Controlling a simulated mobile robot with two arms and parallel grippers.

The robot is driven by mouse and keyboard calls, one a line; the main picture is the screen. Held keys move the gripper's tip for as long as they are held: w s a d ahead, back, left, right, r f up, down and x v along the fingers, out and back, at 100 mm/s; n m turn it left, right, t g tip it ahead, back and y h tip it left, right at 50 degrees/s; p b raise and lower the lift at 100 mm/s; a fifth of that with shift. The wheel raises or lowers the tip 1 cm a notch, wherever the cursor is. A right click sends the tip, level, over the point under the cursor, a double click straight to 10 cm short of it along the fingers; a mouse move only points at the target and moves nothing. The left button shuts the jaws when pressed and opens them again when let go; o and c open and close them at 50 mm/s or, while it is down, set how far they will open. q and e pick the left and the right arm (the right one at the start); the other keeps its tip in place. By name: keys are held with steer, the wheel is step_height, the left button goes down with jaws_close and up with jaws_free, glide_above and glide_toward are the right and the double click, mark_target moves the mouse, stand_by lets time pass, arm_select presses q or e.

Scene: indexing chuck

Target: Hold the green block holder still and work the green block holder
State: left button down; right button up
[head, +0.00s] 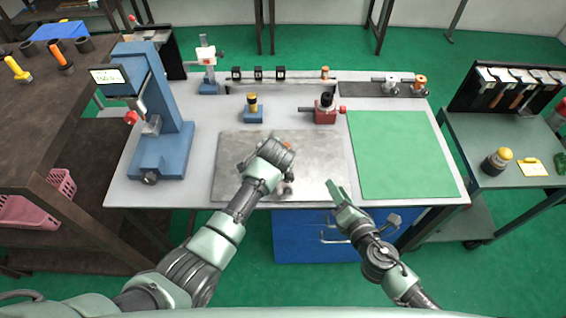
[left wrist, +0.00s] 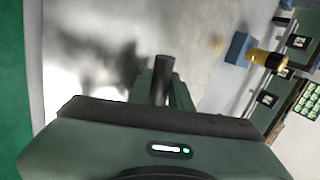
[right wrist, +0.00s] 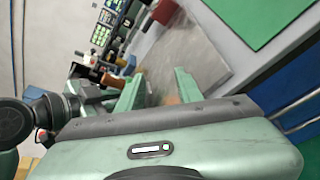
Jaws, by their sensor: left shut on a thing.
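My left gripper (left wrist: 160,90) is shut on a dark upright cylinder (left wrist: 163,72), seen between its green fingers in the left wrist view. In the head view my left wrist (head: 270,160) covers the fingers and whatever they hold, above the grey metal plate (head: 235,180). I cannot make out a green block holder; whether the cylinder belongs to it I cannot tell. My right gripper (head: 336,192) is at the table's front edge, right of the left one. In the right wrist view its two fingers (right wrist: 160,90) stand apart with nothing between them.
A blue press (head: 165,145) stands at the left of the table. A yellow-topped blue fixture (head: 252,110) and a red fixture (head: 325,110) stand behind the plate. The green mat (head: 400,155) at the right is clear. A cart (head: 500,180) stands further right.

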mark_target(289, 181)
steer(key=w+d+m+h, duration=0.1)
steer(key=w+d+m, duration=0.2)
steer(key=d, duration=0.2)
steer(key=w+d+m+h, duration=0.1)
steer(key=w+d+m, duration=0.2)
steer(key=d, duration=0.3)
steer(key=w+d+m+t+h, duration=0.1)
steer(key=w+d+m, duration=0.2)
steer(key=d, duration=0.3)
steer(key=shift+w+d+r+h, duration=0.25)
steer(key=shift+w+r+h, duration=0.05)
steer(key=shift+w, duration=0.3)
steer(key=shift+o, duration=0.3)
